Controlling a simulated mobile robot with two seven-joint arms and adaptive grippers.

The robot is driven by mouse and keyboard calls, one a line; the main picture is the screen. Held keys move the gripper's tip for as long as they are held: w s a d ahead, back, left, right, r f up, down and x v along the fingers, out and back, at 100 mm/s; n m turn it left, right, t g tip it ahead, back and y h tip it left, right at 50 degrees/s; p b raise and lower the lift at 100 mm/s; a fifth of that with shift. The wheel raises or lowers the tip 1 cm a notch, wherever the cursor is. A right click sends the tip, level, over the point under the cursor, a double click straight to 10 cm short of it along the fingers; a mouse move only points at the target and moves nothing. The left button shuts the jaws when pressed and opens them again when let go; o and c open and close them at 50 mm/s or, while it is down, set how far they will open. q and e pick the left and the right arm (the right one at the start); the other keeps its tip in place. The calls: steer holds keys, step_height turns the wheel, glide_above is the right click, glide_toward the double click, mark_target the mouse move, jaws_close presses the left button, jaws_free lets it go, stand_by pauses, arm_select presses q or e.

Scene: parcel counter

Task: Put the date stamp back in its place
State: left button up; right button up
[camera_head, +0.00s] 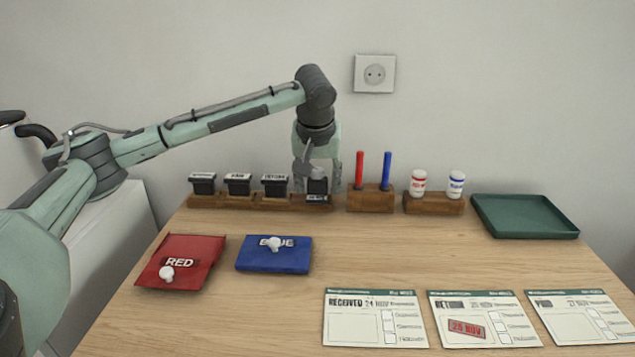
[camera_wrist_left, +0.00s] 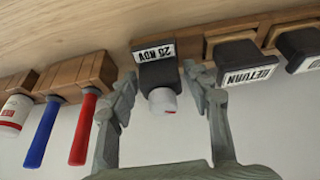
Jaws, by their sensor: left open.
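The date stamp (camera_wrist_left: 159,78), black with a white knob and a label reading 25 NOV, sits at the end slot of the wooden stamp rack (camera_head: 233,202). In the head view the date stamp (camera_head: 317,188) is partly hidden by my gripper. My left gripper (camera_head: 319,182) is above and around it. In the left wrist view my left gripper (camera_wrist_left: 160,92) has its fingers apart, one on each side of the stamp, with gaps visible. My right gripper is in neither view.
Other stamps, including the RETURN stamp (camera_head: 274,186), stand left of it. A pen block (camera_head: 371,200) with red and blue pens is close on the right. Ink bottles, a green tray (camera_head: 525,217), red (camera_head: 190,250) and blue (camera_head: 290,258) pads and several forms (camera_head: 374,328) lie about.

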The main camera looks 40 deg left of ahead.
mark_target(317, 176)
arm_select(q)
steer(key=shift+p+v, duration=0.85)
steer(key=shift+v, duration=0.65)
steer(key=shift+r, duration=0.2)
steer(key=shift+v, duration=0.9)
steer(key=o, duration=0.6)
steer(key=shift+c, duration=0.2)
steer(key=v, duration=1.2)
steer(key=x, duration=1.3)
steer(key=shift+f, duration=0.15)
